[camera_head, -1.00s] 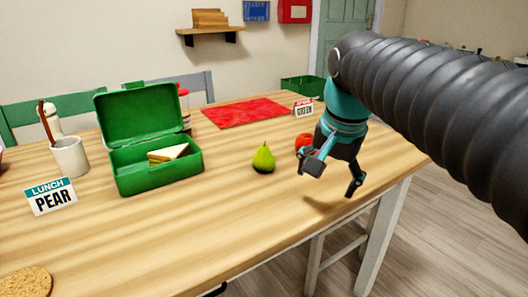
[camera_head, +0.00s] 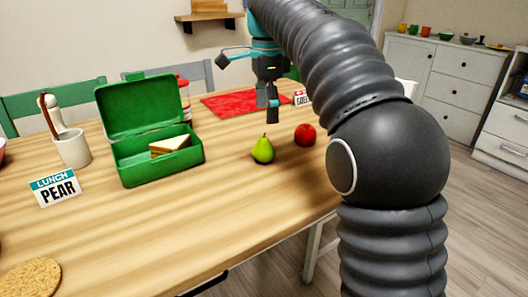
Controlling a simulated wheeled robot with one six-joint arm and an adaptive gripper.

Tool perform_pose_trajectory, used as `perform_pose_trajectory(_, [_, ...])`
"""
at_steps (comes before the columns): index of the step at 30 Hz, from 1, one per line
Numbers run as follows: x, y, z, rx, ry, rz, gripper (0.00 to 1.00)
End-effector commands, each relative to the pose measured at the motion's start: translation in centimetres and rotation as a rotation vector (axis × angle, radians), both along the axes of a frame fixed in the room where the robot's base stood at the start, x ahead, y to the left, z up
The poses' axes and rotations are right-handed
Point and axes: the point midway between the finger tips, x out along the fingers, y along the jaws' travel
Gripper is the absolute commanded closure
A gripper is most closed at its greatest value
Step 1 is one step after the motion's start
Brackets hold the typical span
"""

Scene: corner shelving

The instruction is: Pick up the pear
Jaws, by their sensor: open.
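A green pear (camera_head: 263,150) stands upright on the wooden table, right of the open green lunch box and left of a red apple. My gripper (camera_head: 246,86) is open and empty. It is in the air above the far part of the table, beyond the pear in the picture and in front of the red mat. It does not touch the pear. One finger reaches out to the left and another points down.
The open green lunch box (camera_head: 160,172) holds a sandwich (camera_head: 170,146). The red apple (camera_head: 305,134) sits close to the pear's right. A "LUNCH PEAR" card (camera_head: 56,188), a white mug (camera_head: 72,148) and a cork mat (camera_head: 28,280) are left. The table in front of the pear is clear.

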Motion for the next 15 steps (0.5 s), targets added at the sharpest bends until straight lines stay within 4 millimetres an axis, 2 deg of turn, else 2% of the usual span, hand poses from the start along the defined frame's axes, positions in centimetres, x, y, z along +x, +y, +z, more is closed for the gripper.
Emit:
perform_pose_trajectory(1, [-0.1, 0.0, -1.3, -0.001, 0.002, 0.0, 0.13])
perform_pose_trajectory(6, [0.0, 0.0, -4.2, 0.0, 0.001, 0.001, 0.13])
perform_pose_trajectory(10, [0.0, 0.0, -5.6, 0.0, 0.0, 0.002, 0.13])
perform_pose_trajectory(15, [0.1, 0.1, -6.4, 0.0, -0.001, 0.002, 0.13])
